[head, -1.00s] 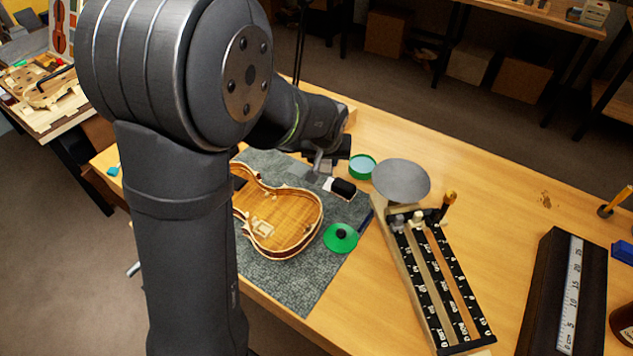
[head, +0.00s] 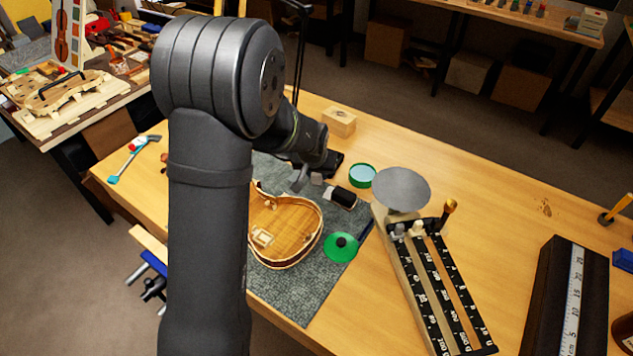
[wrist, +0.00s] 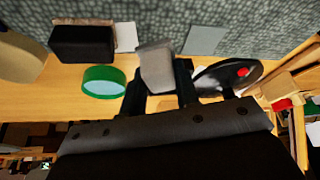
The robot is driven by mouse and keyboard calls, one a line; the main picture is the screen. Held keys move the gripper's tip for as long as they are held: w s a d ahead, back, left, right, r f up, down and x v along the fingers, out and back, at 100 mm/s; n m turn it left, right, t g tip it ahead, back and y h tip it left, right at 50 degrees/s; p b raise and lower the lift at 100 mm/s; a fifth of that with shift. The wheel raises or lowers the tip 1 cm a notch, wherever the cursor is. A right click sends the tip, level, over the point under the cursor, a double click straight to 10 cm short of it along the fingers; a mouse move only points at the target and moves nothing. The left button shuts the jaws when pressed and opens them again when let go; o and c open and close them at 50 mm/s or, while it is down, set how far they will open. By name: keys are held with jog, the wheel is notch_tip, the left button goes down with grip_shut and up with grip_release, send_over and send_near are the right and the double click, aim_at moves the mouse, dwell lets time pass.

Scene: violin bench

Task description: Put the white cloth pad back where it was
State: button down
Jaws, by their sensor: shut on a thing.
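My gripper (wrist: 160,88) is shut on a small pale grey-white block, which I take for the white cloth pad (wrist: 157,65). In the head view, my gripper (head: 313,174) is at the back of the grey mat, above it or its edge, left of the open green tin. The pad shows there only as a small pale patch (head: 316,179). I cannot tell its exact height; no contact with the mat is visible.
A green tin (head: 361,175), a black block (head: 343,197) and a green lid (head: 341,247) are close by. A violin body (head: 285,230) lies on the grey mat (head: 310,290). A scale (head: 401,188) stands to the right. A wooden block (head: 339,122) is behind.

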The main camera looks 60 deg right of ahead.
aim_at(316, 182)
jog(key=shift+w+f, duration=0.1)
jog(key=shift+f, duration=1.95)
jog(key=shift+f, duration=0.1)
jog(key=c, duration=1.1)
grip_release()
jog(key=v, duration=1.2)
jog(key=x, duration=1.2)
jog(key=shift+f, duration=0.1)
jog(key=shift+r, duration=0.2)
